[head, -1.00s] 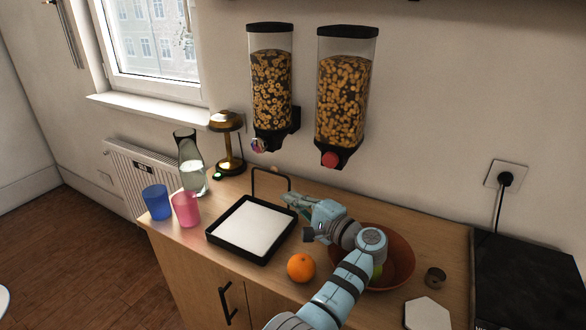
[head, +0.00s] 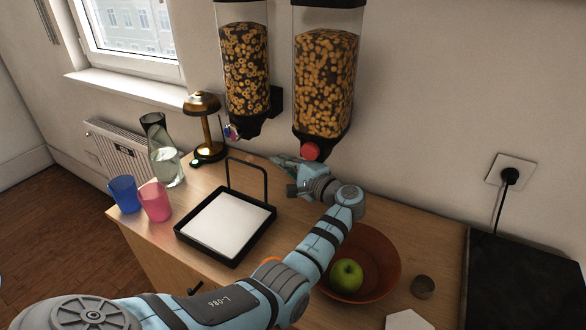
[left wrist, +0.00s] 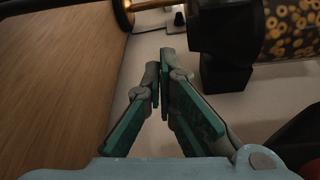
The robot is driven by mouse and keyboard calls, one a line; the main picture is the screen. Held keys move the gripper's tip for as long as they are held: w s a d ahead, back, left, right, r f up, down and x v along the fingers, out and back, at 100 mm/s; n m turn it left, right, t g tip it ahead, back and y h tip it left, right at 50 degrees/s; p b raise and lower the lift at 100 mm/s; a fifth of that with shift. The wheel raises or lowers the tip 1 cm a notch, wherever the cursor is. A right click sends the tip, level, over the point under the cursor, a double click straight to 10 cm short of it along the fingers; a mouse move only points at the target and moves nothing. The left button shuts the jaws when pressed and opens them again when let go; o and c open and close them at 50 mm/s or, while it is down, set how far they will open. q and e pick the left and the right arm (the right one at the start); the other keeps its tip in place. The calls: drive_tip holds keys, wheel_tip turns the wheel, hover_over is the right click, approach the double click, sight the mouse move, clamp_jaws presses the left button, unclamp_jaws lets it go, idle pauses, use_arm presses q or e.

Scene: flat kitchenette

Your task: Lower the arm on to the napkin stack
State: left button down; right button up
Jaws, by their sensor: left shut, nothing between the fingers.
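The napkin stack (head: 226,222) is a flat white square lying in a black tray holder (head: 255,238) on the counter. The holder's thin black arm (head: 266,185) stands upright at the back of the tray, above and clear of the napkins. My left gripper (head: 280,161) is shut and empty. In the head view it appears just right of the top of the holder's arm, below the dispensers; I cannot tell whether they touch. The left wrist view shows its green-padded fingers (left wrist: 165,60) together, with neither napkins nor holder arm visible there. My right gripper is not seen.
A gold lamp (head: 203,104), a carafe (head: 162,155), a blue cup (head: 125,194) and a pink cup (head: 155,202) stand left. Two cereal dispensers (head: 247,70) (head: 323,75) hang behind. A brown bowl (head: 383,262) with a green apple (head: 346,275) is right.

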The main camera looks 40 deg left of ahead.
use_arm(q)
drive_tip(key=s+a+p, duration=0.2)
drive_tip(key=s+a, duration=0.1)
drive_tip(key=shift+r, duration=0.15)
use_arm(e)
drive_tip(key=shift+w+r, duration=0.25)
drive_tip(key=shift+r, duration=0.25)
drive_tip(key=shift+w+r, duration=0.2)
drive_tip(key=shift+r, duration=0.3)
use_arm(q)
drive_tip(key=shift+w, duration=0.1)
